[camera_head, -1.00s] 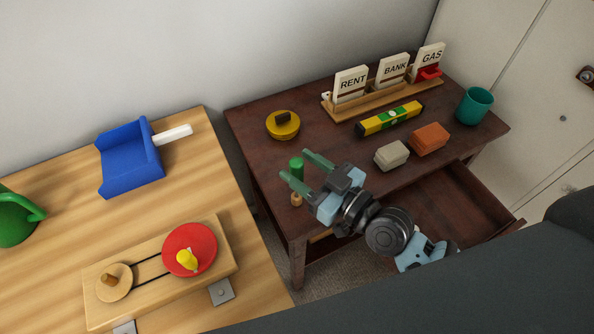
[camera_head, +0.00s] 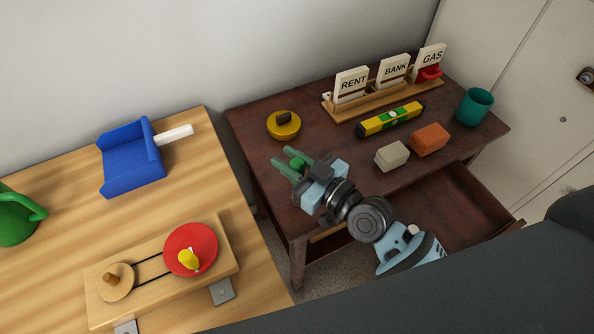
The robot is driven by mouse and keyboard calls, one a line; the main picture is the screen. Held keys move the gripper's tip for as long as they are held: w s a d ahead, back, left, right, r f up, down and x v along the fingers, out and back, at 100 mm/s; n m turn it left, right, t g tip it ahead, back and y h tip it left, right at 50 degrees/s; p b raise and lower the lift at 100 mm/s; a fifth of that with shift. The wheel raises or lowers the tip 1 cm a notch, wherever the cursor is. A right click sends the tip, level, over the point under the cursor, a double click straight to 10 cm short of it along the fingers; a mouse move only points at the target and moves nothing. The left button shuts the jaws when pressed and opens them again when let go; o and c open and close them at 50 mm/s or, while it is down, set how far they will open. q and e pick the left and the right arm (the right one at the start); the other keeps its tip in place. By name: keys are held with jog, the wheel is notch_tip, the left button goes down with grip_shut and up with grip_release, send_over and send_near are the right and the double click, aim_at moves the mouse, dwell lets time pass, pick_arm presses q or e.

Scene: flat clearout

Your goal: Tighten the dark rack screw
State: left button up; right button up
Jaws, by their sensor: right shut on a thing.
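The letter rack (camera_head: 385,98) is a wooden base at the back of the dark table, holding cards marked RENT, BANK and GAS. I cannot make out a dark screw on it; a small pale knob shows at its left end. My right gripper (camera_head: 290,168) is at the table's left front, in front of the rack and well apart from it. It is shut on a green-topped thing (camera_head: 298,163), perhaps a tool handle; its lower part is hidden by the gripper. My left gripper is not in view.
An open drawer (camera_head: 470,205) juts out in front.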

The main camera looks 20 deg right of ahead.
jog(key=s+d+r, duration=0.2)
jog(key=s+d, duration=0.1)
jog(key=s, duration=0.4)
jog(key=s+d+r, duration=0.2)
jog(key=s+r, duration=0.1)
jog(key=s, duration=0.5)
jog(key=shift+d, duration=0.4)
